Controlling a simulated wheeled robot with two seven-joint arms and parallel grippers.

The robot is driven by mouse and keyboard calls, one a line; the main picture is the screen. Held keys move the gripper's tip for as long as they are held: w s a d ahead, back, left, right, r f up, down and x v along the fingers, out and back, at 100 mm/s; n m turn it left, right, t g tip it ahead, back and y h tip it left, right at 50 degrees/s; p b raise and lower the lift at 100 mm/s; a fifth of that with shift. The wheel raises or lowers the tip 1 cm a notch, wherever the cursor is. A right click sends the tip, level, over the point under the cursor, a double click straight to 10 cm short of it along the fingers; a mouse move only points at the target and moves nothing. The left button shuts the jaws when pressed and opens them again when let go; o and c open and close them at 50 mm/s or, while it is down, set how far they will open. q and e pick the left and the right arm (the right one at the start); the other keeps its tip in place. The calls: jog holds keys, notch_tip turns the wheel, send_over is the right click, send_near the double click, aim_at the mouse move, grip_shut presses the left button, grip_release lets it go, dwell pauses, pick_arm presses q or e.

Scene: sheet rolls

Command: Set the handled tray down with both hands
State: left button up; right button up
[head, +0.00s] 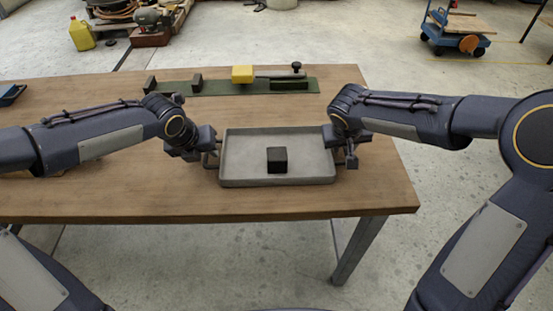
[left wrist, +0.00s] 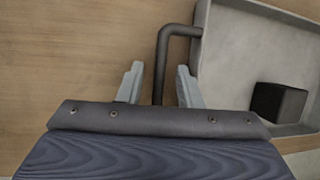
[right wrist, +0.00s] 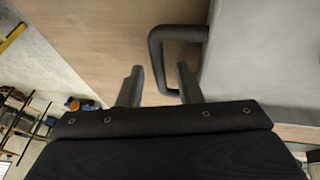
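The grey handled tray (head: 240,178) is on or just above the wooden table near its front edge, looking level; I cannot tell whether it touches the top. A black cube (head: 277,160) sits inside it, also showing in the left wrist view (left wrist: 278,103). My left gripper (head: 208,153) is at the tray's left handle; in the left wrist view its fingers (left wrist: 158,88) stand apart on either side of the dark handle bar (left wrist: 163,62). My right gripper (head: 350,152) is at the right handle; in the right wrist view its fingers (right wrist: 160,88) are apart, with the handle bar (right wrist: 157,60) between them.
A green strip (head: 220,88) with dark blocks and a yellow block (head: 242,74) lies behind the tray on the wooden table (head: 120,200). A dark blue item (head: 10,93) is at the far left. The table's front edge is close to the tray.

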jog(key=shift+r, duration=0.1)
pick_arm(q)
jog(key=v, duration=1.2)
pick_arm(e)
jog(key=v, duration=1.2)
